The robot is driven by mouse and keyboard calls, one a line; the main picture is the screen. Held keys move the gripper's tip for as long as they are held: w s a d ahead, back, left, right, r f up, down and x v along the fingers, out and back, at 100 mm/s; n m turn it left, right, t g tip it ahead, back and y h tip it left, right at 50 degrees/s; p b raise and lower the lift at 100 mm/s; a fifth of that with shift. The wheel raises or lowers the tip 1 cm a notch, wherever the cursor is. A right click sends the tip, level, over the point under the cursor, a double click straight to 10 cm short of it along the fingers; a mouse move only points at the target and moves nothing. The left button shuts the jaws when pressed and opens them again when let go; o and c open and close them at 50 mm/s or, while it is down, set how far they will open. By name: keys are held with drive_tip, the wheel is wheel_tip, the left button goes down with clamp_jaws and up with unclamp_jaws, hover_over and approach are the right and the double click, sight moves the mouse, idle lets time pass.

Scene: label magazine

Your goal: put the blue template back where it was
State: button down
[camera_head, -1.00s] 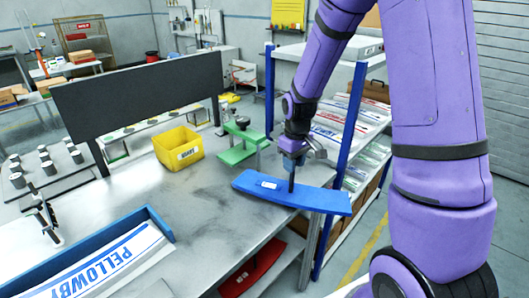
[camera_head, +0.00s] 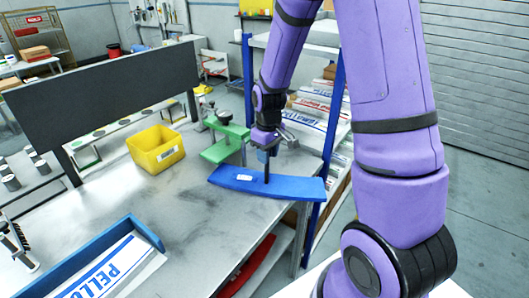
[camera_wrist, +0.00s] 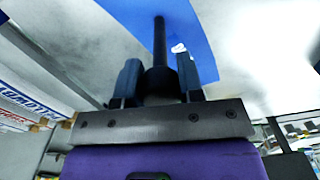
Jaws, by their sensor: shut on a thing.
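The blue template (camera_head: 295,187) is a long, slightly curved plate with a white tag and a dark upright post. It is level at the right corner of the metal workbench, with its right end past the bench edge. I cannot tell whether it touches the bench top. My gripper (camera_head: 267,152) is above its middle, shut on the post. In the wrist view the post (camera_wrist: 159,40) runs between the fingers to the blue plate (camera_wrist: 195,35). A green template (camera_head: 224,150) sits just behind, and a red one (camera_head: 246,268) lies on the shelf below the bench.
A yellow bin (camera_head: 156,150) and a blue tray of printed labels (camera_head: 150,232) stand on the workbench (camera_head: 190,205). A dark panel (camera_head: 110,92) rises at the back. A rack with blue posts (camera_head: 332,125) stands close on the right. The bench middle is clear.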

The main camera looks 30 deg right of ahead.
drive_tip(key=shift+f, duration=0.1)
drive_tip(key=c, duration=0.7)
unclamp_jaws()
drive_tip(key=shift+c, duration=0.2)
wheel_tip(320, 180, up, 12)
drive_tip(key=s+a+r+m+t, duration=0.1)
drive_tip(key=s+a+r+t, duration=0.1)
drive_tip(key=s+r, duration=0.6)
drive_tip(key=s+a+r+m+t, duration=0.2)
drive_tip(key=s+r, duration=0.6)
drive_tip(key=s, duration=0.7)
drive_tip(key=shift+a+m+t, duration=0.3)
drive_tip(key=shift+a+t, duration=0.4)
drive_tip(key=shift+a, duration=0.3)
